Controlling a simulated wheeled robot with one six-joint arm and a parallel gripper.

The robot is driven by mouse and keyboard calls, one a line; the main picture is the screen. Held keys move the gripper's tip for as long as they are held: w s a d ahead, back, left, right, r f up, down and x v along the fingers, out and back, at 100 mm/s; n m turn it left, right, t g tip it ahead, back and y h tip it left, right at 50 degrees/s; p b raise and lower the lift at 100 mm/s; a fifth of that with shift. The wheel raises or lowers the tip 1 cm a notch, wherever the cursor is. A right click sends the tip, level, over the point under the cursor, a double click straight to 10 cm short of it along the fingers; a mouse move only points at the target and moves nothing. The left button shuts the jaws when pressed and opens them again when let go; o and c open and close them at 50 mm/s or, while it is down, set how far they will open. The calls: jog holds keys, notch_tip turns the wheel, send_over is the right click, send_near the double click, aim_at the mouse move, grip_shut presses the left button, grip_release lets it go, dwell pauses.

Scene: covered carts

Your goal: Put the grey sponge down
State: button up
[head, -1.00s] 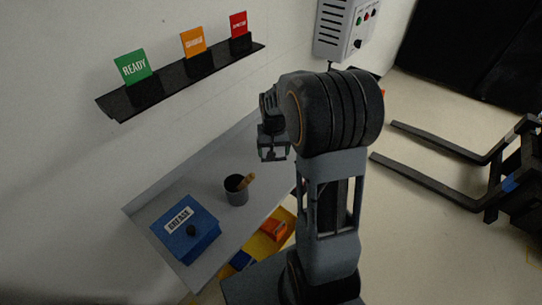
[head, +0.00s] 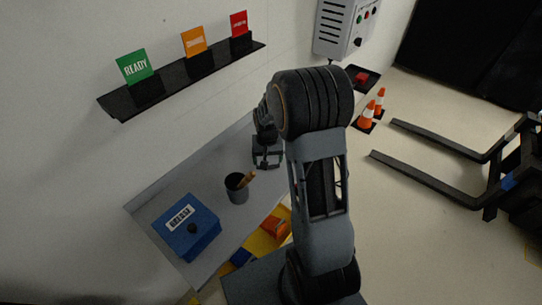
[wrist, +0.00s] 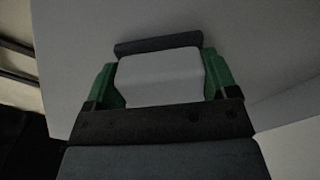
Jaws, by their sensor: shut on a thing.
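My gripper (head: 267,164) is over the right part of the grey worktop (head: 212,168) in the head view. In the wrist view, the green fingers of my gripper (wrist: 161,78) are shut on the grey sponge (wrist: 160,77), a pale block between them. A dark grey strip lies along its far edge. The sponge is too small and dark to make out in the head view. The pale worktop lies beneath it in the wrist view; I cannot tell whether the sponge touches it.
A dark cup with a wooden handle (head: 238,191) and a blue box (head: 187,226) stand on the worktop to the left. A yellow tray (head: 264,244) sits lower down. A black shelf with coloured signs (head: 183,82) is on the wall. Orange cones (head: 367,117) stand at right.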

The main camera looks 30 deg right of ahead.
jog(key=shift+f, duration=0.2)
jog(key=o, duration=0.9)
jog(key=shift+r, duration=0.1)
jog(key=shift+o, duration=0.2)
notch_tip(320, 180, up, 12)
jog(key=shift+r+b, duration=0.15)
jog(key=shift+b, duration=0.25)
